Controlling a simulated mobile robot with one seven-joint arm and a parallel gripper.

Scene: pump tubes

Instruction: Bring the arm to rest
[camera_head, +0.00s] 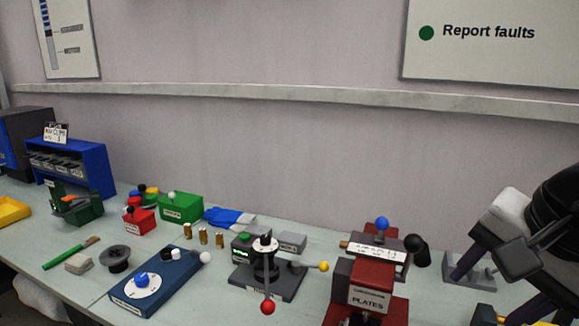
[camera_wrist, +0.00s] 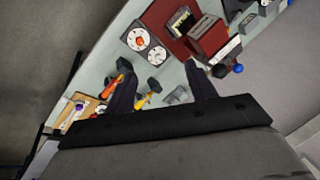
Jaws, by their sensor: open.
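My gripper (camera_wrist: 161,84) shows in the wrist view with its two dark fingers spread wide apart. It is open, and nothing is held between the fingers. In the head view my arm reaches in at the right edge, and my gripper (camera_head: 495,288) points down over the right end of the bench, partly cut off by the picture edge. The fingers appear to be above the bench; how high, I cannot tell.
Left of my gripper stands the dark red plates device (camera_head: 372,285) with a blue knob. Further left are a grey lever device (camera_head: 270,275), a blue dial box (camera_head: 157,283) and a blue clips rack (camera_head: 75,160). A wall rail (camera_head: 290,94) runs behind.

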